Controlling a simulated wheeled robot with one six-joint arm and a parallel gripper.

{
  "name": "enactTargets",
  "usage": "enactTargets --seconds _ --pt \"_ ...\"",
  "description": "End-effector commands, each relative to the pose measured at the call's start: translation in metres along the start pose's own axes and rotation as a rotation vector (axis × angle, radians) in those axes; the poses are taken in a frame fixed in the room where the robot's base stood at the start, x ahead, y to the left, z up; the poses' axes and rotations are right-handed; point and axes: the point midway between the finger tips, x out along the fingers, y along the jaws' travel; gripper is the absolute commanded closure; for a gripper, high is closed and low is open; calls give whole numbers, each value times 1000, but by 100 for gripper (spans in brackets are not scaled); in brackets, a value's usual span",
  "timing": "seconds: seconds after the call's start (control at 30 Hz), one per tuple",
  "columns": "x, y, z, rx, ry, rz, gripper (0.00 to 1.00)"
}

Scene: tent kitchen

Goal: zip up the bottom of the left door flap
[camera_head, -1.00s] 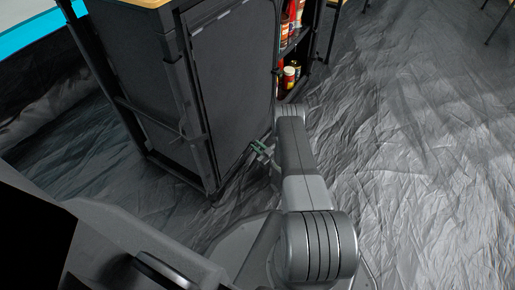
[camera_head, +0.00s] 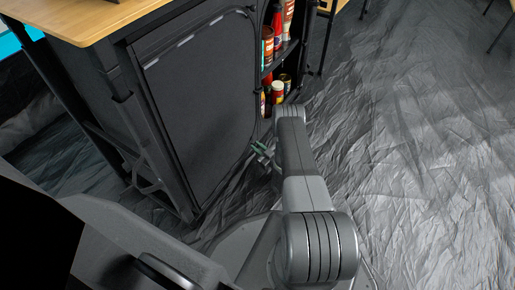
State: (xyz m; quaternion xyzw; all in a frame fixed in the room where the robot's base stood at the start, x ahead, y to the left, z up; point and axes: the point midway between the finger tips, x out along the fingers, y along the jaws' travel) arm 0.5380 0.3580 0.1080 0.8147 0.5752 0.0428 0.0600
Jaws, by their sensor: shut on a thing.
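The left door flap (camera_head: 200,105) is a dark fabric panel on the front of the black camping cupboard. It hangs across the opening, and a thin seam line runs along its top and right edges. My gripper (camera_head: 259,148), with green fingertips, is at the flap's lower right edge, close to the cupboard front. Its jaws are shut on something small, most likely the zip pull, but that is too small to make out. My arm hides part of the area right of the gripper. The flap's bottom edge is dark and hard to see.
Right of the flap, open shelves hold several cans and bottles (camera_head: 277,92). The cupboard has a wooden top (camera_head: 85,22) and a black frame with legs (camera_head: 160,160). Crinkled grey groundsheet (camera_head: 420,150) lies clear to the right. Thin furniture legs stand at the top right.

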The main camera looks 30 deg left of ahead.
Motion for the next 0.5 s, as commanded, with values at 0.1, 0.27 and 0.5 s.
enactTargets --seconds 0.1,0.27,0.5 --pt "0 3 1 -2 -3 7 100" --pt "0 4 1 -3 -3 8 71" --pt "0 2 0 -3 -1 5 60"
